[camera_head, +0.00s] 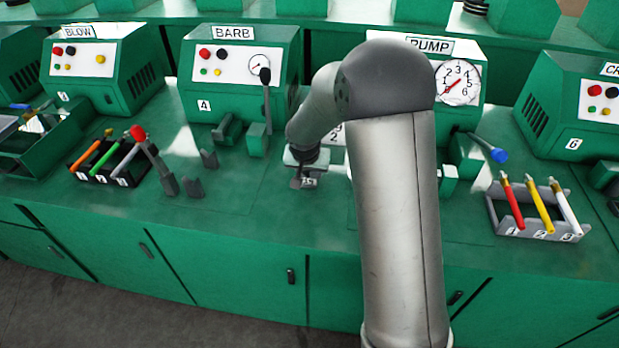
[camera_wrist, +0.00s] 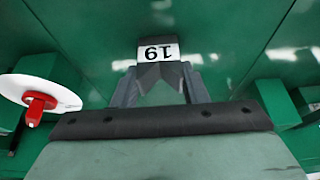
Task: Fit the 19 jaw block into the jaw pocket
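In the head view, my gripper (camera_head: 303,176) is low over the bench, left of the PUMP machine (camera_head: 468,112), with the block's label (camera_head: 311,181) just below. I cannot tell whether the block touches the bench. I cannot make out the jaw pocket; my arm hides part of the PUMP machine.
The BARB machine (camera_head: 240,95) with a black lever stands behind and left. A black rack (camera_head: 92,172) of coloured-handled tools is at left, a grey rack (camera_head: 540,236) at right. A red knob on a white disc (camera_wrist: 38,104) is at left in the wrist view.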

